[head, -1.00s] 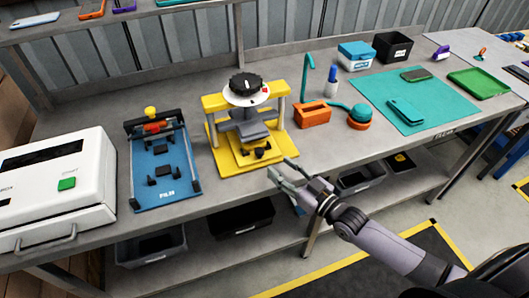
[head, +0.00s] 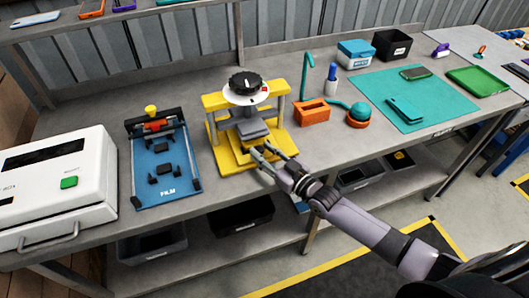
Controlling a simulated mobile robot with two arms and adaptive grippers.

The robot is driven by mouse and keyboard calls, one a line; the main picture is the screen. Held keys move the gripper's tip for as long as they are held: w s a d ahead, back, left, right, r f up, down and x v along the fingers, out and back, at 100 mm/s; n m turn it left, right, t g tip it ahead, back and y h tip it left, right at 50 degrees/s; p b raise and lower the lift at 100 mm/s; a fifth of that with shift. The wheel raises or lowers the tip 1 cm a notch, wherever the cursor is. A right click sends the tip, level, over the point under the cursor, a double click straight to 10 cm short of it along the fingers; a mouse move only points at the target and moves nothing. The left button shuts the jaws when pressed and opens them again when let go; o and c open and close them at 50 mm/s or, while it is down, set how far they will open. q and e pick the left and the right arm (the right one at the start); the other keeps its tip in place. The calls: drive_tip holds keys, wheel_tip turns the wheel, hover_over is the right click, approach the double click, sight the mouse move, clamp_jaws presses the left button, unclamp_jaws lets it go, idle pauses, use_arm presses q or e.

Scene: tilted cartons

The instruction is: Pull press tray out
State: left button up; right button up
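The yellow press (head: 216,104) stands on the workbench, with a black dial on a white disc above a grey pressing block. Its yellow press tray (head: 235,160) lies at the base, towards the bench's front edge. My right gripper (head: 262,158) reaches in from the lower right and is at the tray's front part. Its fingers look apart, one on each side of the tray's front handle area. The gripper hides the black handle, and I cannot tell whether the fingers touch it. My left gripper is not in view.
A blue film fixture (head: 180,185) stands left of the press, and a white box machine (head: 60,190) is further left. An orange holder (head: 312,112) and a teal mat (head: 425,90) are to the right. Grey bins (head: 150,245) sit on the shelf below.

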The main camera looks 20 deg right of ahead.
clamp_jaws()
idle(0.4)
